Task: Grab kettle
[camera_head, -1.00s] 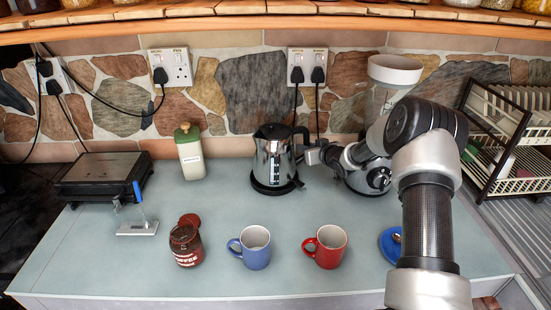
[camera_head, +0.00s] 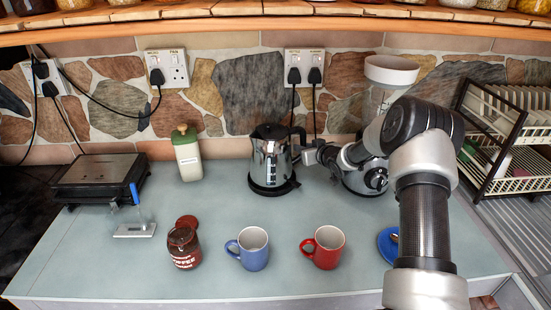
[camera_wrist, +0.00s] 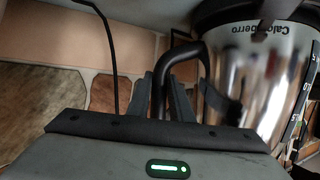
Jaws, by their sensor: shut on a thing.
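The kettle (camera_head: 271,158) is shiny steel with a black handle, lid and base. It stands upright on the worktop near the back wall. My gripper (camera_head: 301,152) reaches it from the right, at the handle side. In the wrist view, the kettle body (camera_wrist: 255,75) fills the right side, and its black handle (camera_wrist: 183,75) passes between the two dark fingers of my gripper (camera_wrist: 178,95). The fingers are shut on the handle. The fingertips are partly hard to tell from the dark handle.
A blue mug (camera_head: 252,248), a red mug (camera_head: 324,247) and a coffee jar (camera_head: 184,247) stand in front. A green-lidded canister (camera_head: 187,154) is left of the kettle. Cords hang from the sockets (camera_head: 305,68) behind. A dish rack (camera_head: 505,145) is at right.

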